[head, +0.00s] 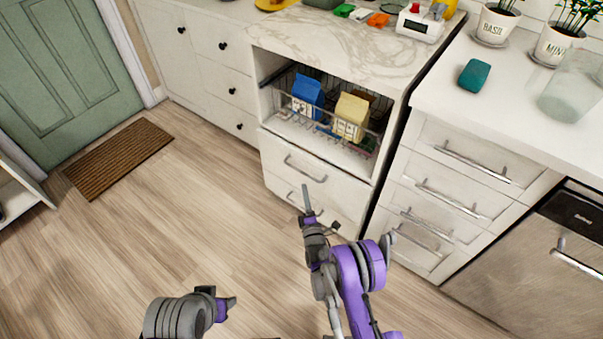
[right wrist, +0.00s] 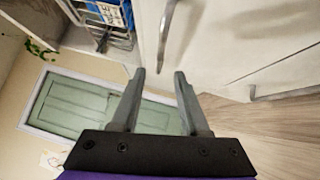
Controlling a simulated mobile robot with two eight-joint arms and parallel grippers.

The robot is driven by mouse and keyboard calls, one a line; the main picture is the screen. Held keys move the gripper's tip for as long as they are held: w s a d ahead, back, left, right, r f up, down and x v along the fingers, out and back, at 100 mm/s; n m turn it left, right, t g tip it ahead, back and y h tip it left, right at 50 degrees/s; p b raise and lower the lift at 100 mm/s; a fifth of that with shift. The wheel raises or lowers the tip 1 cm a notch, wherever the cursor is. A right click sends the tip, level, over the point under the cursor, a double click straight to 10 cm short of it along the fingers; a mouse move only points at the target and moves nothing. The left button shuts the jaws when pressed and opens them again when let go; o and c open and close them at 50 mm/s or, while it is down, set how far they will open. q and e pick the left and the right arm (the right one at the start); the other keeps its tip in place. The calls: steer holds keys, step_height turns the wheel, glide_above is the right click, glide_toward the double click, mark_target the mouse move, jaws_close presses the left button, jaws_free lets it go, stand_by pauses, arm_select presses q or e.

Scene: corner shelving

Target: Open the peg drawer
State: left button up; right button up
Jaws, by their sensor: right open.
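Below the wire basket in the marble-topped cabinet are two closed white drawers, an upper one (head: 277,152) and a lower one (head: 280,187). No label shows which is the peg drawer. The upper drawer's bar handle (head: 305,169) appears in the right wrist view (right wrist: 165,35), just beyond my fingertips and apart from them. The lower drawer's handle (head: 292,198) is partly behind my right gripper (head: 320,207). That gripper is open and empty in front of the drawers; its fingers also show in the wrist view (right wrist: 159,75). My left gripper (head: 226,304) is low at the bottom edge, its jaws unclear.
A wire basket (head: 375,141) above the drawers holds a blue carton (head: 306,92) and a yellow carton (head: 351,117). A drawer stack with bar handles (head: 430,190) stands to the right, white drawers with black knobs (head: 232,91) to the left.

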mark_target(302, 172)
steer(key=b+x, duration=0.2)
steer(key=x, duration=0.7)
steer(key=shift+w, duration=0.1)
steer(key=shift+c, duration=0.3)
jaws_close()
stand_by(0.8)
